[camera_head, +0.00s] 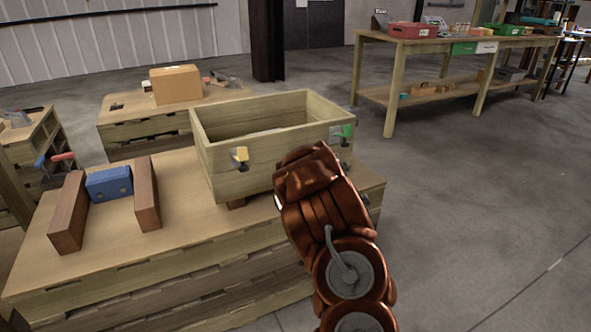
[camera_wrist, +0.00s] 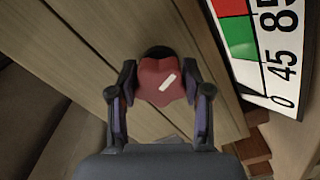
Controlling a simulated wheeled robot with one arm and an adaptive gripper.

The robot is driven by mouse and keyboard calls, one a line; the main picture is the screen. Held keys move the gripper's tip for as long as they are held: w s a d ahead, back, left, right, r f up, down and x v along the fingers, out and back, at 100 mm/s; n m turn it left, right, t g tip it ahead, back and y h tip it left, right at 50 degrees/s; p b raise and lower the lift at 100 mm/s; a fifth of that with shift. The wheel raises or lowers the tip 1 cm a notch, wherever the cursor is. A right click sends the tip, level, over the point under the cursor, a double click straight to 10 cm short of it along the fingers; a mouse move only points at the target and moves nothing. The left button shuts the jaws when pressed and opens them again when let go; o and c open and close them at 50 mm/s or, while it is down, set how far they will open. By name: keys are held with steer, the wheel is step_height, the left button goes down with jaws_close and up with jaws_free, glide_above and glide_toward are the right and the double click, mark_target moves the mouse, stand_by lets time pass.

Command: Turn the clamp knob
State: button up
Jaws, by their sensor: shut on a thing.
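The red clamp knob (camera_wrist: 161,88) is lobed, with a white mark on its face. It sits against a wooden plank wall in the wrist view, with a dark round part just behind it. My gripper (camera_wrist: 160,80) has one dark finger on each side of the knob and is shut on it. In the head view my copper-coloured arm reaches to the wooden crate's front right, and it hides my fingers and the red knob. The wooden crate (camera_head: 268,152) stands on the worktable and carries a yellow fitting (camera_head: 240,156) and a green fitting (camera_head: 346,131).
A dial plate (camera_wrist: 270,45) with red and green fields and numbers lies close right of my gripper. On the worktable (camera_head: 120,245), a blue block (camera_head: 109,184) sits between two brown blocks. A cardboard box (camera_head: 175,84) is behind. Floor at right is clear.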

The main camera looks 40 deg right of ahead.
steer(key=shift+a+m+p, duration=0.1)
steer(key=shift+m+p, duration=0.9)
steer(key=shift+m, duration=0.6)
steer(key=shift+f, duration=0.1)
steer(key=o, duration=1.2)
steer(key=shift+s, duration=0.1)
steer(key=shift+v, duration=3.65)
